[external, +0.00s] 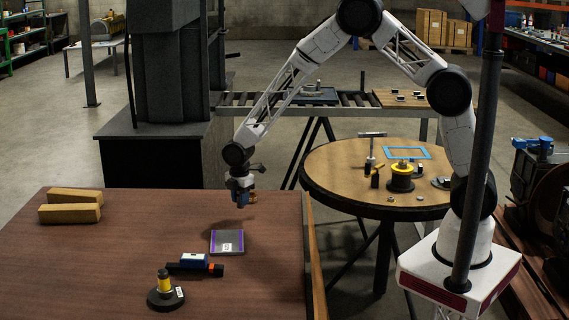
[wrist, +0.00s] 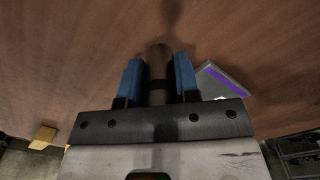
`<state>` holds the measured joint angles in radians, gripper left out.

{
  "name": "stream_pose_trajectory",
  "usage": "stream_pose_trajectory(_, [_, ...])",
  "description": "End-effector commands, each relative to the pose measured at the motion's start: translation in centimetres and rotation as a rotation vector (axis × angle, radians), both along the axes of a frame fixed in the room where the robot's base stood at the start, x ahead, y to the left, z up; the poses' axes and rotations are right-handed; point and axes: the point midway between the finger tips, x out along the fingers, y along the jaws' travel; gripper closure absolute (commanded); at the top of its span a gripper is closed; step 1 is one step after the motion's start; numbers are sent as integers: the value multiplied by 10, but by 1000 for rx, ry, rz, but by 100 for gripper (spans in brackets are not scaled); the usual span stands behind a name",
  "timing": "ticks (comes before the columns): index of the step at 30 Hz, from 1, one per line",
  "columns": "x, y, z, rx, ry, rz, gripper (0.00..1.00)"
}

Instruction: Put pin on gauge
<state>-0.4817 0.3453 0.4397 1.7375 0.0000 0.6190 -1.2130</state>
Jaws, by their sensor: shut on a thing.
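My gripper (external: 241,195) is above the wooden bench, and its blue fingers also show in the wrist view (wrist: 158,78). It is shut on a dark brown cylindrical pin (wrist: 158,62), which sticks out past the fingertips. A small brown end of the pin (external: 253,197) shows beside the fingers in the external view. A flat grey plate with purple edges and a white label (external: 227,242) lies on the bench, in front of and below my gripper. It shows partly in the wrist view (wrist: 222,80), right of the fingers. No part is clearly marked as the gauge.
A round black base with a yellow cylinder (external: 165,290) stands nearer the front. Two yellowish blocks (external: 70,207) lie at left. The round table (external: 325,165) holds several parts.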

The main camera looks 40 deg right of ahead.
Motion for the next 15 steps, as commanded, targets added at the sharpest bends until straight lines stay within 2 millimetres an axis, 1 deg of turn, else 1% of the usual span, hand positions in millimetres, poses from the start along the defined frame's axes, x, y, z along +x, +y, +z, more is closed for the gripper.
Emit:
stream_pose_trajectory(5, [-3,4,1,0,-1,0,100])
stream_pose_trajectory(8, [-8,10,3,0,-1,-3,100])
stream_pose_trajectory(11, [-17,20,6,1,-2,-6,100])
stream_pose_trajectory(15, [-35,40,11,0,-1,-14,100])
